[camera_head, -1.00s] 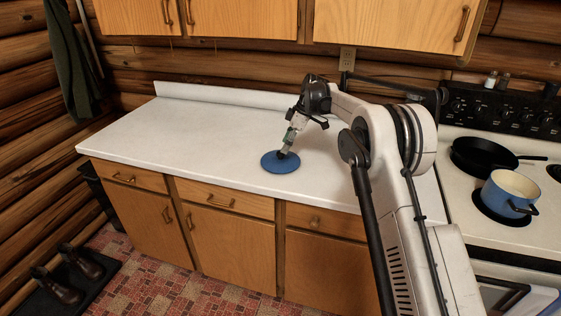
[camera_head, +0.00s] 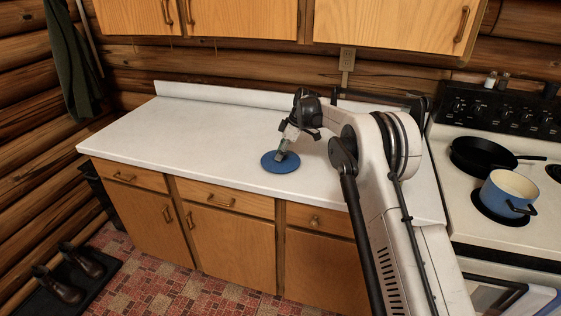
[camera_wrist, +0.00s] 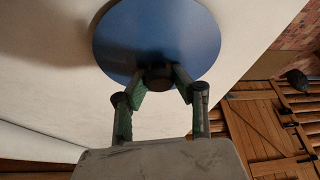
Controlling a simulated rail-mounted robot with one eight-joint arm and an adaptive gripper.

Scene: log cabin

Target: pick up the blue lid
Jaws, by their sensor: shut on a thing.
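The blue lid (camera_head: 279,166) is a flat round disc at the counter's front part, left of my arm. In the wrist view the lid (camera_wrist: 150,30) fills the top middle, with a dark knob (camera_wrist: 158,76) on it. My gripper (camera_head: 282,155) points down at the lid's middle. In the wrist view my gripper (camera_wrist: 158,82) has its green fingertips closed on both sides of the knob. I cannot tell whether the lid touches the counter.
The white counter (camera_head: 200,125) is otherwise clear. A stove on the right holds a black pan (camera_head: 482,155) and a blue pot (camera_head: 510,192). Wooden upper cabinets (camera_head: 240,18) hang above the counter. An outlet (camera_head: 347,60) is on the log wall.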

